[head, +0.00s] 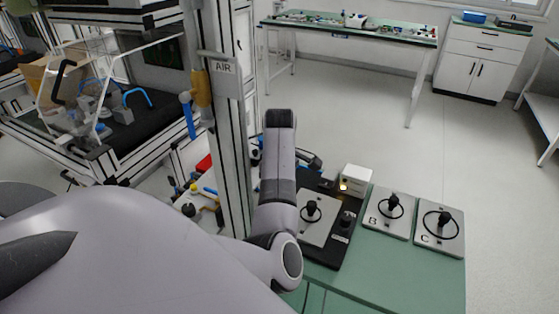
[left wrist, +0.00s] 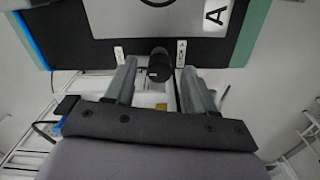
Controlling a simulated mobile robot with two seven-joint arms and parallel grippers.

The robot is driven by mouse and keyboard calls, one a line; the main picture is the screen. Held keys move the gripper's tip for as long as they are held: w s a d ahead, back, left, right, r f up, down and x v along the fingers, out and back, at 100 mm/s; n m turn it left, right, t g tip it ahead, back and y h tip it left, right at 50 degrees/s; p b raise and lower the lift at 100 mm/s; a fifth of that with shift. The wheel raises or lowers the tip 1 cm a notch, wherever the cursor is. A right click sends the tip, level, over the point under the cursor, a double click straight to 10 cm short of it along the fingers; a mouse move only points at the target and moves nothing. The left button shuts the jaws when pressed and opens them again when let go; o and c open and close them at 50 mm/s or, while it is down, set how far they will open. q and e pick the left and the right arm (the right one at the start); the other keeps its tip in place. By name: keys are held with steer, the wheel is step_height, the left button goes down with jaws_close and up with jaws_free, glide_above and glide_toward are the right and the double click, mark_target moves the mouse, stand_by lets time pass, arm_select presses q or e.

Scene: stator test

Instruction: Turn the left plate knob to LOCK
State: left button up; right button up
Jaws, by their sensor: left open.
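The left plate knob (left wrist: 159,66) is a black round knob at the edge of the black base (left wrist: 215,52) of plate A, in the left wrist view. A small white label sits on each side of it; I cannot read them. My left gripper (left wrist: 160,82) is open, with one finger on each side of the knob and visible gaps between. In the head view my left arm hides this knob. Silver plate A (head: 313,232) lies on the black base, with another black knob (head: 346,218) at its right side. My right gripper is not in view.
A white box (head: 355,179) with a glowing orange lamp stands behind the base. Plates B (head: 390,226) and C (head: 438,241) lie to the right on the green table (head: 400,283). A metal post with an AIR sign (head: 224,77) rises left of my arm.

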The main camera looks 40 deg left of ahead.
arm_select(q)
steer(key=shift+f, duration=0.2)
jaws_close()
